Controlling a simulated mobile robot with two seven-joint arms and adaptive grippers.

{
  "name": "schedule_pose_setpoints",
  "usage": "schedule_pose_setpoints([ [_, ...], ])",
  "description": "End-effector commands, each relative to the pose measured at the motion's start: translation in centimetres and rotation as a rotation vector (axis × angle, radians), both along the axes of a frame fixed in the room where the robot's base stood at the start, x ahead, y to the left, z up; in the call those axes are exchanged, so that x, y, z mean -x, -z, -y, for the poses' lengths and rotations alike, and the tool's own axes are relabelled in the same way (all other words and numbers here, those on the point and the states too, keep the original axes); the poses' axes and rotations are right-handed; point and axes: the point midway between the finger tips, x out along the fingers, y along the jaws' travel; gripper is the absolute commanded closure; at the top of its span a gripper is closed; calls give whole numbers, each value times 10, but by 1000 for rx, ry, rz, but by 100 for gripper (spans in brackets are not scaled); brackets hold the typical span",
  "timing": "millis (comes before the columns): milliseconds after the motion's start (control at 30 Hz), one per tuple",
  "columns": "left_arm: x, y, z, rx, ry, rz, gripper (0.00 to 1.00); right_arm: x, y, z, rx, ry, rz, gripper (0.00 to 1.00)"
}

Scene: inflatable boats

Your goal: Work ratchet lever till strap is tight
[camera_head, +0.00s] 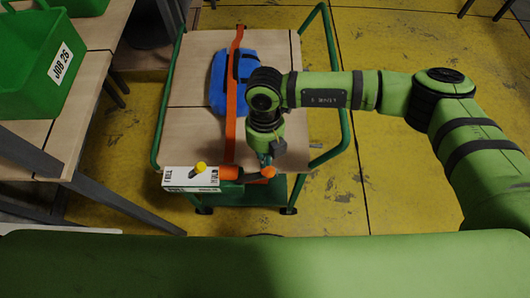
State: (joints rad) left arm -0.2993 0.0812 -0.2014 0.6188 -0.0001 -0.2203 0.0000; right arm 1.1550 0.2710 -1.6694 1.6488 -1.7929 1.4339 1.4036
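An orange strap (231,115) runs lengthwise over a wooden-topped cart (190,60) and across a blue folded bundle (221,82). At the cart's near edge the strap meets an orange ratchet (229,172). Its dark lever (254,175) points right and ends in an orange tip (268,172). My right gripper (265,161) points down at the lever's tip, very close to it or touching. Its fingers are small and dark here, so I cannot tell whether they grip the lever. My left gripper is not in view.
A white labelled box (188,184) with a yellow knob (200,167) sits left of the ratchet. Green rails (333,80) flank the cart. A wooden table (75,105) with a green crate (45,65) stands at left. The yellow floor at right is mostly clear.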

Motion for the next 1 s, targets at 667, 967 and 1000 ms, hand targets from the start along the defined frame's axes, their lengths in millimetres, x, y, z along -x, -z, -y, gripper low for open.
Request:
schedule_pose_setpoints([
  [667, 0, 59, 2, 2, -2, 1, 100, 1, 67, 0, 0, 0, -2, 100],
  [967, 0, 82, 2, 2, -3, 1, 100, 1, 94, 1, 2, 0, -3, 100],
  [1000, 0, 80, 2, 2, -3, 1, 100, 1, 92, 0, 1, 0, -3, 100],
])
